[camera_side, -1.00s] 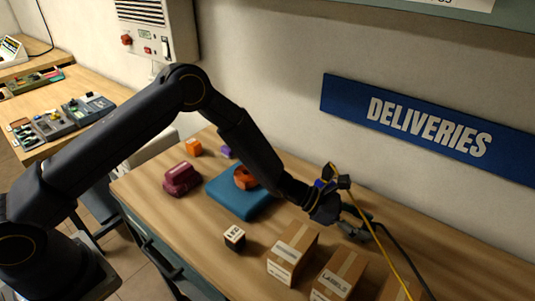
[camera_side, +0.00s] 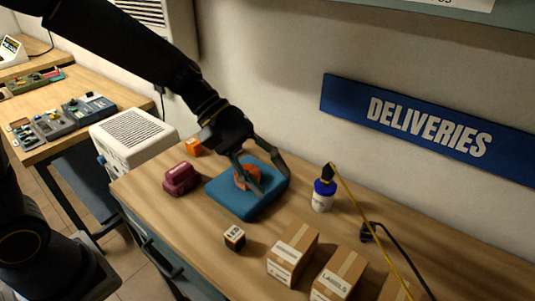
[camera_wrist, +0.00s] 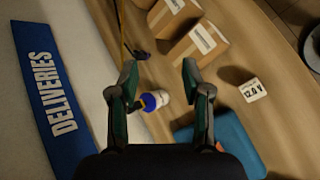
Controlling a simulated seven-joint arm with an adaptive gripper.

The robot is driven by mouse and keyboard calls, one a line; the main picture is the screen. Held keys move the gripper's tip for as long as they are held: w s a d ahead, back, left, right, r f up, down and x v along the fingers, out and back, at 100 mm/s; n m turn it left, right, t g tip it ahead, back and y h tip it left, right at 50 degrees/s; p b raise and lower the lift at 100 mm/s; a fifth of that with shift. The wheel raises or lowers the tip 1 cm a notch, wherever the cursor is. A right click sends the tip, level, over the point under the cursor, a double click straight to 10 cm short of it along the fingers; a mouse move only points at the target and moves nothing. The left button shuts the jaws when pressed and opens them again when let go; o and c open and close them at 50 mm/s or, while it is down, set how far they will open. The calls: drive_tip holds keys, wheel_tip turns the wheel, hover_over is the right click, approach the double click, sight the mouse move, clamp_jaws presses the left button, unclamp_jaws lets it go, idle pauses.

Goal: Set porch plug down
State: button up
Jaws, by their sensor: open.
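A black plug (camera_side: 327,172) on a yellow cable (camera_side: 372,226) is at the top of a blue-capped white bottle (camera_side: 321,197). I cannot tell whether it rests on the cap or just behind it. A second black plug (camera_side: 367,232) on a black cable lies on the table to the right. I cannot read which one is the porch plug. My gripper (camera_side: 270,182) is open and empty, over the blue pad left of the bottle.
An orange object (camera_side: 242,180) sits on the blue pad (camera_side: 238,205), partly behind my fingers. A maroon object (camera_side: 180,179), an orange block (camera_side: 194,146) and a labelled cube (camera_side: 235,237) stand around it. Cardboard boxes (camera_side: 292,252) line the front right. Bare table lies between bottle and boxes.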

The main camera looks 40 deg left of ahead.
drive_tip(key=s+a+r+m+t+y, duration=0.2)
drive_tip(key=s+a, duration=0.4)
drive_tip(key=a, duration=0.4)
drive_tip(key=s+a+r+m+t+y, duration=0.2)
drive_tip(key=s+a+r+m+y, duration=0.2)
drive_tip(key=a, duration=0.6)
drive_tip(key=s+m+y, duration=0.2)
drive_tip(key=s+y, duration=0.1)
drive_tip(key=shift+s+m, duration=0.3)
drive_tip(key=shift+m, duration=0.1)
drive_tip(key=shift+d, duration=0.1)
